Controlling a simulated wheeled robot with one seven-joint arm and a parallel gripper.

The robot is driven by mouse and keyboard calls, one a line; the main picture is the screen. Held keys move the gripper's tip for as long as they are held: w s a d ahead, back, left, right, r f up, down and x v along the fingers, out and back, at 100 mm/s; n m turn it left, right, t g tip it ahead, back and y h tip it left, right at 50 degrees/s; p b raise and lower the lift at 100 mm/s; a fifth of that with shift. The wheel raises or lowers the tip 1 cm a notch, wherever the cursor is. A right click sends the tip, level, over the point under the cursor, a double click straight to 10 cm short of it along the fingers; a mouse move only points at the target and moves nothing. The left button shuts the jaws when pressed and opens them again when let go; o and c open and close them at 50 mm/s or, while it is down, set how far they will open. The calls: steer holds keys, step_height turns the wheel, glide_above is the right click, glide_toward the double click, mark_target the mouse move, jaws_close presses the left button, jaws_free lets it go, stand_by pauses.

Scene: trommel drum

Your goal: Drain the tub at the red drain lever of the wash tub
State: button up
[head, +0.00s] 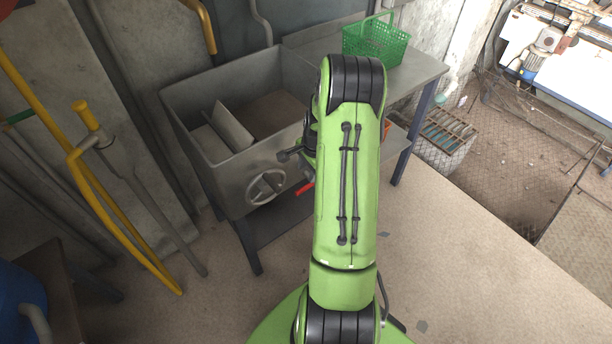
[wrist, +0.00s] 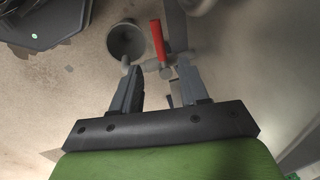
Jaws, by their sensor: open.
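The grey metal wash tub (head: 220,180) stands left of my arm in the head view, with a round handwheel (head: 266,187) on its front. The red drain lever (head: 304,189) shows low at the tub's front right, partly hidden by my arm. In the wrist view the red lever (wrist: 157,40) points up in the picture from a grey valve fitting (wrist: 158,66). My gripper (wrist: 160,75) is open, with a finger on each side of the area just below that fitting. Contact with the fitting cannot be told.
A grey round container (wrist: 127,42) sits beside the lever in the wrist view. A green basket (head: 376,42) stands on the bench (head: 425,66) right of the tub. Yellow-handled tools (head: 90,180) lean at the left. The floor (head: 450,250) at right is clear.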

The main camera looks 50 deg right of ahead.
step_height(320, 180, up, 6)
steer(key=s+p, duration=0.1)
steer(key=shift+s+a, duration=0.1)
stand_by(0.3)
steer(key=a+r+n+t+p, duration=0.1)
steer(key=a+r+n+p, duration=0.5)
steer(key=a+r, duration=1.1)
steer(key=s+a+r+n+t+p, duration=0.2)
steer(key=s+a+r+n, duration=1)
steer(key=s+n, duration=0.2)
steer(key=shift+s+a+r, duration=0.15)
steer(key=shift+s+r, duration=0.25)
steer(key=shift+s, duration=0.25)
